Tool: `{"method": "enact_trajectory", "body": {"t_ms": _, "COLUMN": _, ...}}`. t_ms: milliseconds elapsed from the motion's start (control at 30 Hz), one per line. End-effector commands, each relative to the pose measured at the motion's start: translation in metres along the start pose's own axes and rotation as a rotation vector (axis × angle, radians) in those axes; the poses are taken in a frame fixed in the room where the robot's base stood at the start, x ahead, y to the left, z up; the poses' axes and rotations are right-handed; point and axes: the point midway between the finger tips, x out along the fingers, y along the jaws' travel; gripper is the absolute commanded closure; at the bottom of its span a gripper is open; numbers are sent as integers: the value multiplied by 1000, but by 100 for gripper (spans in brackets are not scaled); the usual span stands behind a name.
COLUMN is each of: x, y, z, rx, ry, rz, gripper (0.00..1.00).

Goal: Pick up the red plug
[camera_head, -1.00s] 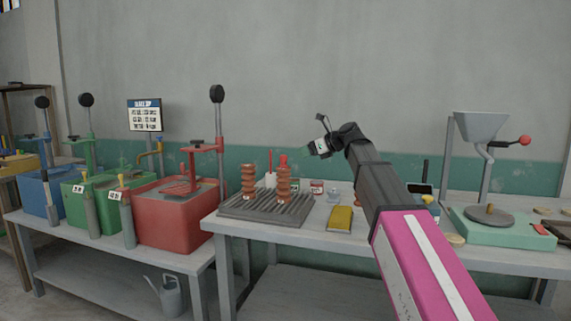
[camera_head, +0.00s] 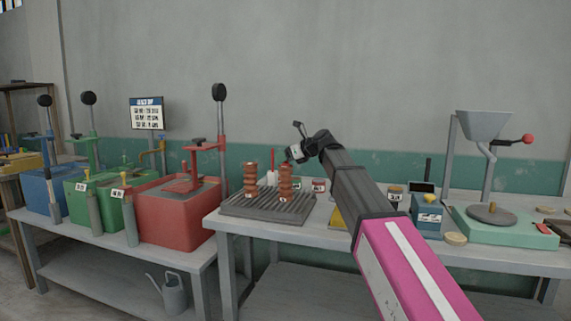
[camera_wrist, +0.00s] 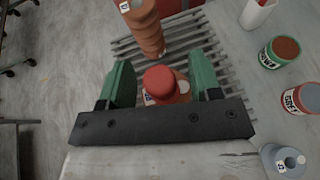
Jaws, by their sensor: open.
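The red plug (camera_wrist: 160,82) sits on top of the right-hand terracotta stack (camera_head: 286,188), which stands upright on a grey slatted rack (camera_head: 240,208). In the wrist view my gripper (camera_wrist: 163,72) is open, with one green finger on each side of the plug and visible gaps between. Neither finger is seen touching it, and I cannot tell how far down the fingers reach. In the head view my gripper (camera_head: 290,157) is just above the right-hand stack and largely hides the plug.
A second terracotta stack (camera_head: 250,180) stands close by on the left; it shows near the top of the wrist view (camera_wrist: 145,25). A green-labelled jar (camera_wrist: 280,52), a red-labelled jar (camera_wrist: 300,98) and a grey container (camera_wrist: 285,162) stand to the right. A red press box (camera_head: 175,215) is further left.

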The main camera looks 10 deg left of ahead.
Motion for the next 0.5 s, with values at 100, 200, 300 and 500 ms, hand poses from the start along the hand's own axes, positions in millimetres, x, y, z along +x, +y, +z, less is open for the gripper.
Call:
{"method": "enact_trajectory", "body": {"t_ms": 100, "x": 0, "y": 0, "z": 0, "rx": 0, "ry": 0, "rz": 0, "gripper": 42}}
{"method": "enact_trajectory", "body": {"t_ms": 200, "x": 0, "y": 0, "z": 0, "rx": 0, "ry": 0, "rz": 0, "gripper": 58}}
{"method": "enact_trajectory", "body": {"t_ms": 300, "x": 0, "y": 0, "z": 0, "rx": 0, "ry": 0, "rz": 0, "gripper": 91}}
{"method": "enact_trajectory", "body": {"t_ms": 500, "x": 0, "y": 0, "z": 0, "rx": 0, "ry": 0, "rz": 0, "gripper": 96}}
